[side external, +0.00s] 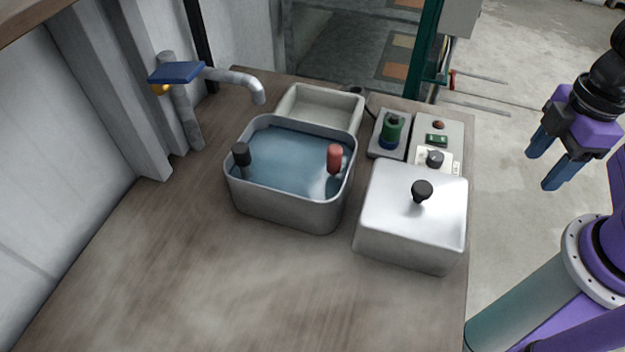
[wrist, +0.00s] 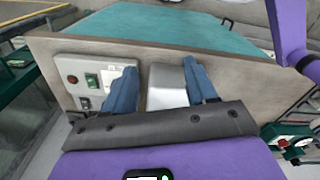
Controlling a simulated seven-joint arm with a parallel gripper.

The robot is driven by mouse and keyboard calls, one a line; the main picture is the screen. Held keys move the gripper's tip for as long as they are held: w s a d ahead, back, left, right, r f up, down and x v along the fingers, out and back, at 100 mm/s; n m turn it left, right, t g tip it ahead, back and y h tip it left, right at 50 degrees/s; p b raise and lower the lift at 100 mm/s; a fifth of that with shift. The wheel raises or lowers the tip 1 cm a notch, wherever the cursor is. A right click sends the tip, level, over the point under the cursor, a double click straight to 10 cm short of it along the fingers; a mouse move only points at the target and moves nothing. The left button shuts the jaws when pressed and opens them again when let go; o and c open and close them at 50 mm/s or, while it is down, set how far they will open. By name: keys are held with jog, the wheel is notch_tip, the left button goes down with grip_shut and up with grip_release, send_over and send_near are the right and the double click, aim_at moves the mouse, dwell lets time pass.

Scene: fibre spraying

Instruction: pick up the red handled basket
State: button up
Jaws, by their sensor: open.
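The red handle (side external: 334,158) of the red handled basket stands upright at the right inner side of a grey metal basin (side external: 290,208) filled with bluish liquid. The basket's body is hidden under the liquid or too unclear to make out. A black handle (side external: 241,154) stands at the left side of the same basin. My gripper (side external: 543,165) is open and empty, with blue fingers pointing down, off the right side of the table and well away from the basin. Its fingers show in the wrist view (wrist: 163,85), where I cannot make out the red handle.
A silver box with a black knob (side external: 440,230) stands right of the basin, between it and my gripper. Behind it are a control panel (side external: 432,127) and a green-and-blue item (side external: 391,130). A tap (side external: 235,78) and pale tray (side external: 320,105) stand behind. The table front (side external: 200,290) is clear.

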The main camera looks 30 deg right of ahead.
jog(key=w+a+r+n, duration=0.3)
jog(key=w+a+r, duration=0.3)
jog(key=w+a, duration=0.55)
jog(key=w+a+r+n, duration=0.2)
jog(key=w+a+r, duration=0.6)
jog(key=a, duration=0.6)
send_near(336, 147)
jog(key=f, duration=0.5)
jog(key=shift+w, duration=0.35)
jog(key=f, duration=0.4)
jog(key=shift+s+a, duration=0.15)
jog(key=shift+s, duration=0.2)
jog(key=shift+f, duration=0.65)
grip_shut()
